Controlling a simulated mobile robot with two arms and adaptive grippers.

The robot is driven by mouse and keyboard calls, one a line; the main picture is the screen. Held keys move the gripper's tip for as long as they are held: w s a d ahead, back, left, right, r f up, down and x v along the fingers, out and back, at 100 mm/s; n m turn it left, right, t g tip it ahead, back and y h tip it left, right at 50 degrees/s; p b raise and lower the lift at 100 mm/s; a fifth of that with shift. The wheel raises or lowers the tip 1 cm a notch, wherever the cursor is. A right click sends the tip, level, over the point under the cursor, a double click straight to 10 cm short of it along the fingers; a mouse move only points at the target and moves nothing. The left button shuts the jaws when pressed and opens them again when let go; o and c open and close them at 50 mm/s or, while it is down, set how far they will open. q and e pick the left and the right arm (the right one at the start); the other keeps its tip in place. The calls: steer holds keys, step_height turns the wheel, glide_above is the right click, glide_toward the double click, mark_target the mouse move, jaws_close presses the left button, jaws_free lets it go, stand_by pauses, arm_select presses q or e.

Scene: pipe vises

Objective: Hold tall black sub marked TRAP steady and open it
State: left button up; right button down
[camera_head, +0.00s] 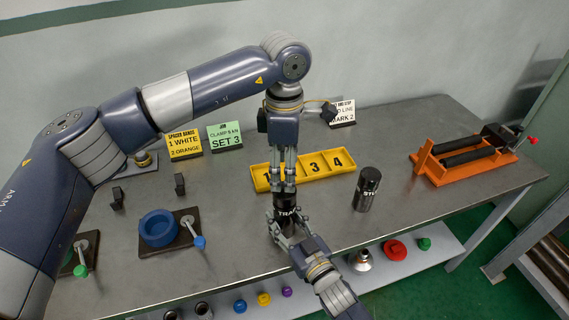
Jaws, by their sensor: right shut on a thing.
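A black sub (287,207) with partly hidden white lettering stands upright near the table's front edge. The visible letters may be part of TRAP. My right gripper (284,226) reaches in from the lower right and is shut on its lower part. My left gripper (284,187) points straight down from above, its fingertips at the sub's top; whether they grip it is unclear. Much of the sub is hidden by both grippers. Another black and steel cylinder (367,189) with white lettering stands apart to the right.
A yellow numbered tray (325,165) lies just behind my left gripper. An orange pipe vise (463,157) stands at the right. A blue ring vise (159,229) is at the left. Sign cards (184,145) stand at the back. A lower shelf (330,281) holds several coloured caps.

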arm_select(q)
steer(key=m, duration=0.3)
steer(key=shift+r+m, duration=0.15)
steer(key=shift+m, duration=0.55)
glide_above(284, 214)
steer(key=w, duration=0.3)
step_height(284, 214, down, 8)
steer(key=shift+s, duration=0.1)
steer(key=c, duration=1.1)
steer(key=n, duration=0.4)
steer(key=shift+n, duration=0.4)
steer(key=n, duration=0.4)
steer(key=shift+n, duration=0.3)
steer(key=shift+r, duration=0.1)
